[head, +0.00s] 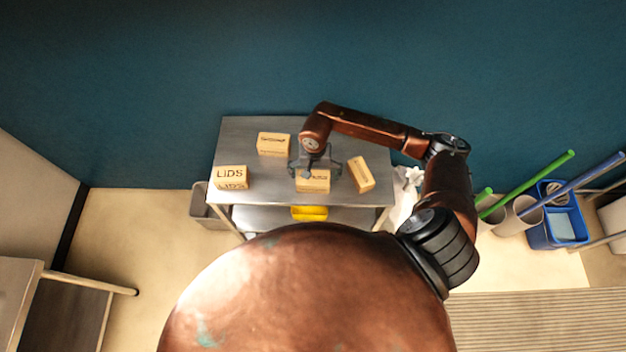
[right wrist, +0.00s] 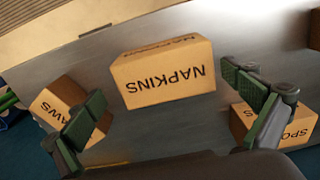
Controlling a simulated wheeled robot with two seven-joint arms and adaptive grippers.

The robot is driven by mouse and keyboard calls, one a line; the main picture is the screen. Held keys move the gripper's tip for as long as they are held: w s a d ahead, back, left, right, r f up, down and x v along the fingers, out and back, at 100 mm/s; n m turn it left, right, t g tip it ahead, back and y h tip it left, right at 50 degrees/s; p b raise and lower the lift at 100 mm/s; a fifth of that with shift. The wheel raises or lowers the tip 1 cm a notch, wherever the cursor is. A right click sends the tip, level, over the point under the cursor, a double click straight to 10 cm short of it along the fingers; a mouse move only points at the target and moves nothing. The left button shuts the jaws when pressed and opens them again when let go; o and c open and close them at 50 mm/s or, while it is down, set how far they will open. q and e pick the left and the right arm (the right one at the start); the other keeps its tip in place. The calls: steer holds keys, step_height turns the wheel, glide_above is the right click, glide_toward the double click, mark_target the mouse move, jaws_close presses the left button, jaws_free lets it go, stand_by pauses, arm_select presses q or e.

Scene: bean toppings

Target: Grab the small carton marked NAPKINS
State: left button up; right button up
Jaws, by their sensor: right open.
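The small carton marked NAPKINS (right wrist: 163,76) is a light brown box standing on the grey metal top of a cart. In the head view the carton (head: 314,186) is near the middle of the cart top, partly hidden by my right gripper (head: 316,171). In the right wrist view my right gripper (right wrist: 161,88) is open, with one green-padded finger toward each side of the carton. Visible gaps separate the fingers from it, and nothing is held. I cannot tell the exact height of the fingers above the top. My left gripper is not in view.
On the cart top (head: 240,130) are a carton marked LIDS (head: 231,177), a carton (head: 273,143) at the back, and a tilted carton (head: 361,174) at right. Partial labels AWS (right wrist: 52,103) and SPO (right wrist: 285,125) flank the fingers. A blue bucket (head: 556,229) stands right.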

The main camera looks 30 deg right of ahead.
mark_target(313, 177)
steer(key=shift+w+a+f+p, duration=0.1)
steer(key=shift+f+p, duration=0.15)
steer(key=shift+f, duration=0.9)
steer(key=shift+w+a+f+p, duration=0.1)
steer(key=shift+f+p, duration=0.15)
steer(key=shift+f, duration=0.9)
steer(key=c, duration=1.1)
